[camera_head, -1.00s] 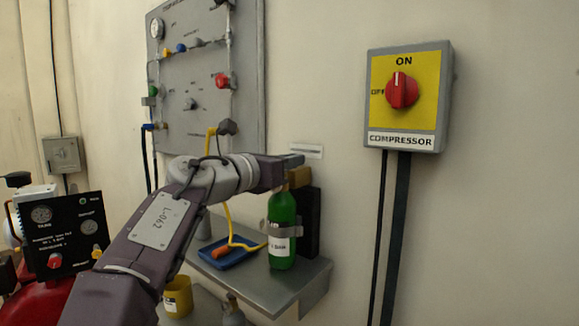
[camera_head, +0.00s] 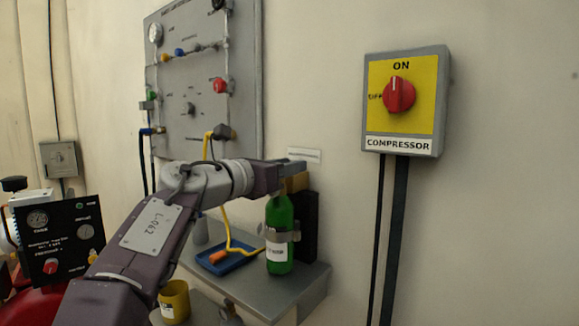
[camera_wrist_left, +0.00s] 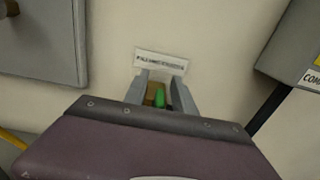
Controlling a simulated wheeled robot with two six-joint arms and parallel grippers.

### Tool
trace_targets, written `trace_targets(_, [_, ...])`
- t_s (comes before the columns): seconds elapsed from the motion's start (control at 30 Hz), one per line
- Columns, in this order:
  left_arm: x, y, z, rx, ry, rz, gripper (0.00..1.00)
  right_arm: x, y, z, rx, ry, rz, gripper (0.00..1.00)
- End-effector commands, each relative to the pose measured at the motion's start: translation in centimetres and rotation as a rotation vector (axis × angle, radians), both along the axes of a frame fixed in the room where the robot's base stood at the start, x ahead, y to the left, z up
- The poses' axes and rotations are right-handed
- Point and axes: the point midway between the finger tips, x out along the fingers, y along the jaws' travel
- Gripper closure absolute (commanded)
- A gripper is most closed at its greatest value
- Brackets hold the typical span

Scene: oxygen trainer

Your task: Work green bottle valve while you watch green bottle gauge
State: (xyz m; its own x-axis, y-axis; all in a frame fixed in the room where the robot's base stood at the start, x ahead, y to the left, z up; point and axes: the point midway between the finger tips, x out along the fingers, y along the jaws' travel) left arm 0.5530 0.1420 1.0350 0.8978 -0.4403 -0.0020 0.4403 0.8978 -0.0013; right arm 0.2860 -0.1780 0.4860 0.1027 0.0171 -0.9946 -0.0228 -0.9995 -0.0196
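The green bottle (camera_head: 279,233) stands upright on a grey shelf, with a metal band around it and a white label. A brass-coloured valve part (camera_head: 297,182) shows at its top, partly covered by my left gripper (camera_head: 300,166). The gripper reaches in from the left, level with the bottle top. In the left wrist view the two fingers (camera_wrist_left: 160,84) stand apart, with brass and green parts (camera_wrist_left: 159,97) showing between them. Contact with the valve cannot be made out. I cannot make out the bottle's gauge. My right gripper is out of view.
A blue tray (camera_head: 243,258) with a yellow hose lies left of the bottle on the shelf (camera_head: 255,292). A grey panel (camera_head: 203,90) with gauges and knobs hangs behind. The compressor switch box (camera_head: 405,100) is at right. A yellow cup (camera_head: 174,300) stands lower down.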

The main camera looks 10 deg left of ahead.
Motion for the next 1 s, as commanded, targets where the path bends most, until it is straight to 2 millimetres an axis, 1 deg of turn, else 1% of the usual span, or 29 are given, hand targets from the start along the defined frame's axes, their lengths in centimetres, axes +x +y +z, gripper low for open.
trace_targets(0.2, [-4.2,2.2,0.1,0.001,-0.003,0.007,0.68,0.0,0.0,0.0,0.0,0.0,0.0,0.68])
trace_targets(0.3, [-5.9,3.0,0.1,0.0,-0.001,0.006,0.68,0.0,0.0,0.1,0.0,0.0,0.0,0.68])
trace_targets(0.4, [-7.1,3.6,0.1,0.001,0.0,0.004,0.68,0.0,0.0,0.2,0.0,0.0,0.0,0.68])
trace_targets(0.53, [-7.7,3.8,0.0,0.001,0.0,0.001,0.68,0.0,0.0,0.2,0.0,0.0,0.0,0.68])
trace_targets(1.0, [-7.7,3.8,0.0,0.001,0.0,0.0,0.68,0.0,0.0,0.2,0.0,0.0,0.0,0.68])
